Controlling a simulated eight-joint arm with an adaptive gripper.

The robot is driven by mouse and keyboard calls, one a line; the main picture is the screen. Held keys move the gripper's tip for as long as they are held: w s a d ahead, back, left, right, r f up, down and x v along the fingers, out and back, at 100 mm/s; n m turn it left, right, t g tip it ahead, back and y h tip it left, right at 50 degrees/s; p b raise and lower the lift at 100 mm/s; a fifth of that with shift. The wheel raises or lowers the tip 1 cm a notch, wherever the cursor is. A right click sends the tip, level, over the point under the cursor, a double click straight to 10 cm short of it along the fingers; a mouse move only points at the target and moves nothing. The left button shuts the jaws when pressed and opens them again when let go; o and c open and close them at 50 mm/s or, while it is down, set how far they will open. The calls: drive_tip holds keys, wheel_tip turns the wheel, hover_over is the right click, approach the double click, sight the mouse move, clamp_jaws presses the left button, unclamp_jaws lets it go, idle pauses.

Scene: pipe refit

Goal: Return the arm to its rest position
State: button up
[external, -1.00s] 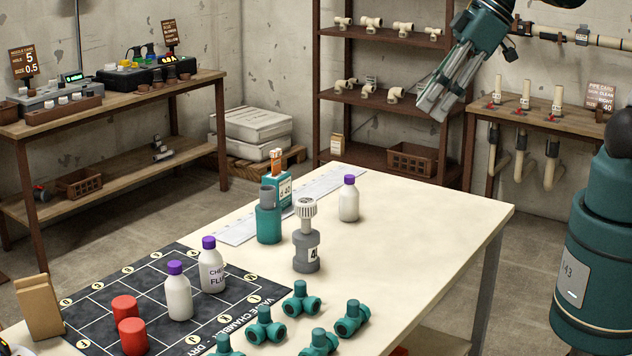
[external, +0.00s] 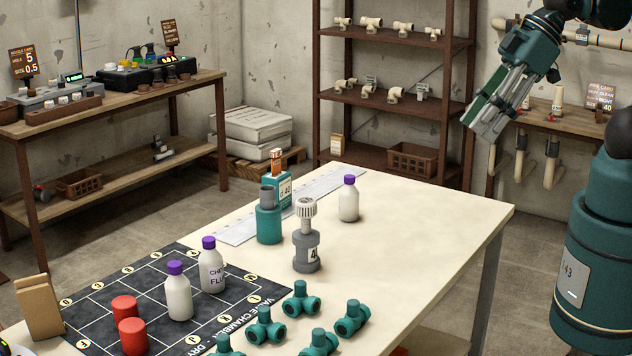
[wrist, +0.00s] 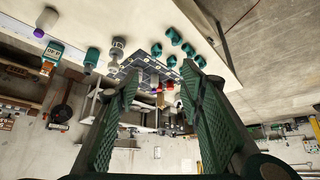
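My gripper (external: 484,126) hangs in the air beyond the table's far right side, tilted down and to the left. It holds nothing. In the wrist view my gripper (wrist: 160,72) shows two green fingers standing apart with a clear gap between them. The worktable (external: 440,222) lies below and to the left of it, well apart from the fingers.
On the table stand a grey valve (external: 306,250), a teal cylinder (external: 268,224), a purple-capped bottle (external: 348,202), two bottles and red cylinders on a black mat (external: 90,300), and several teal pipe fittings (external: 352,318). A brown shelf (external: 375,98) and a side bench (external: 575,125) stand behind.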

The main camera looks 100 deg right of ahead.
drive_tip(key=shift+f, duration=0.1)
wheel_tip(320, 180, down, 4)
drive_tip(key=b, duration=0.4)
drive_tip(key=shift+f+b, duration=0.25)
drive_tip(key=shift+b, duration=0.05)
idle(0.9)
